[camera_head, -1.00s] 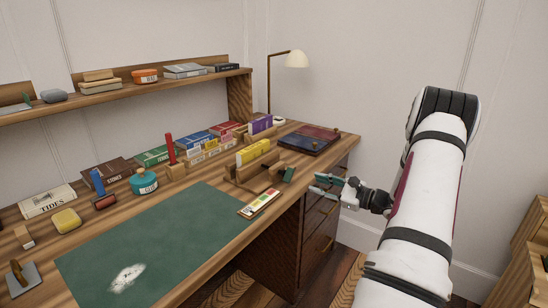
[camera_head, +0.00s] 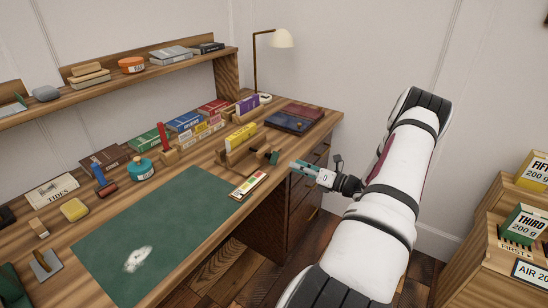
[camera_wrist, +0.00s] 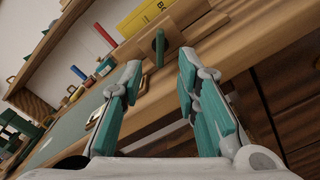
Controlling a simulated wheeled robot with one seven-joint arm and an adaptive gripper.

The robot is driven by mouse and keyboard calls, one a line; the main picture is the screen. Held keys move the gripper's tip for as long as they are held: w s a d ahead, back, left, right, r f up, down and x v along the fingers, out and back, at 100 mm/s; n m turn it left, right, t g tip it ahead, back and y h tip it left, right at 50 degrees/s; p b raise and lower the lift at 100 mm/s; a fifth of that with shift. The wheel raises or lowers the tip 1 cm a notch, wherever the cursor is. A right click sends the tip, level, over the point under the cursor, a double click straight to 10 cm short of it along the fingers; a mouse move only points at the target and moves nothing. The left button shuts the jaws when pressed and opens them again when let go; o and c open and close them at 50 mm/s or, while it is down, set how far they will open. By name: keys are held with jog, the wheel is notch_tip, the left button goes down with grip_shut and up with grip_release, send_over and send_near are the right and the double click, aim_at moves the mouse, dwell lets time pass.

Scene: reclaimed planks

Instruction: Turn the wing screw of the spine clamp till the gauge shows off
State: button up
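The spine clamp (camera_head: 231,165) is a wooden press on the desk's right part with a yellow book (camera_head: 241,134) in it. It also shows at the top of the wrist view (camera_wrist: 190,22). Its green wing screw (camera_head: 274,158) faces my gripper; in the wrist view the screw (camera_wrist: 160,48) stands upright between and beyond my fingertips. The gauge (camera_head: 248,186), a pale strip with coloured bands, lies in front of the clamp; its reading is too small to tell. My gripper (camera_head: 292,167) is open and empty, with teal finger pads, just short of the screw (camera_wrist: 159,65).
A green mat (camera_head: 150,235) covers the desk's middle. Books, a teal jar (camera_head: 141,170) and small tools stand along the back. Wooden crates with boxes (camera_head: 525,225) stand at the right. The floor between is clear.

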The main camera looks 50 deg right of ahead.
aim_at(275, 156)
jog(key=w, duration=1)
jog(key=shift+a, duration=0.4)
grip_shut()
